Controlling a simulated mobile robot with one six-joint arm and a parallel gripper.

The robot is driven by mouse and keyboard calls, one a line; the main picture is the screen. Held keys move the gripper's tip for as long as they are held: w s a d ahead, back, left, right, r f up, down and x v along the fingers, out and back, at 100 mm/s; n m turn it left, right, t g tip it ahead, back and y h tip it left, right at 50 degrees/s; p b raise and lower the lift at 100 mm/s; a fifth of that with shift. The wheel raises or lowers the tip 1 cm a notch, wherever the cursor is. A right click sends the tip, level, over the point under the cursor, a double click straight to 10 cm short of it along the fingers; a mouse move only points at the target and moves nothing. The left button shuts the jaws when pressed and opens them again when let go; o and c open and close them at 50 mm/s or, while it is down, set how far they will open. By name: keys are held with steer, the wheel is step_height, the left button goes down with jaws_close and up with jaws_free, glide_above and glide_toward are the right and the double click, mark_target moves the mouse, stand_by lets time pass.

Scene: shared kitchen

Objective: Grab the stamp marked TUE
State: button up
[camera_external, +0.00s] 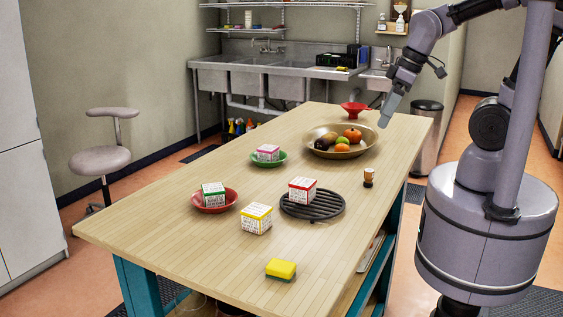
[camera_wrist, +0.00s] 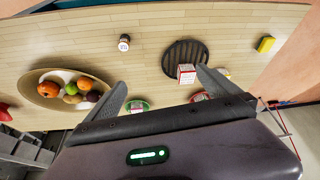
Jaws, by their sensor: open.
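No marking TUE can be read in either view, so I cannot tell which thing is the stamp. A small upright object (camera_external: 369,177), tan above and dark below, stands alone on the table right of the black rack; it also shows in the wrist view (camera_wrist: 124,42) with a pale label. Printed box-shaped blocks stand on the table: a red and white one (camera_external: 302,190) on the rack, a yellow and white one (camera_external: 256,218), a green and white one (camera_external: 213,194) and a pink and white one (camera_external: 267,153). My gripper (camera_wrist: 162,84) is open and empty, above the table's far right edge.
The black round rack (camera_external: 325,212) lies mid-table. The red plate (camera_external: 231,203) and green plate (camera_external: 284,160) hold blocks. A brass fruit bowl (camera_external: 371,146) and a red bowl (camera_external: 353,107) stand farther back. A yellow sponge (camera_external: 281,268) lies near the front.

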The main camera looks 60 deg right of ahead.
steer(key=s+a+m+b, duration=0.1)
steer(key=m, duration=0.1)
steer(key=s+a+f+m+t+b, duration=0.1)
steer(key=m, duration=0.1)
steer(key=s+a+m+y+b, duration=0.1)
steer(key=s+m, duration=0.1)
steer(key=shift+f+t, duration=0.3)
steer(key=c, duration=0.4)
steer(key=shift+r+m, duration=0.2)
steer(key=shift+m, duration=0.1)
steer(key=c, duration=0.6)
steer(key=shift+p, duration=0.3)
steer(key=m+g+h+p, duration=0.2)
steer(key=m+g+p, duration=0.45)
steer(key=m, duration=0.65)
glide_above(369, 170)
steer(key=p, duration=0.1)
step_height(369, 170, down, 3)
steer(key=t, duration=0.1)
step_height(369, 170, down, 18)
steer(key=b, duration=0.7)
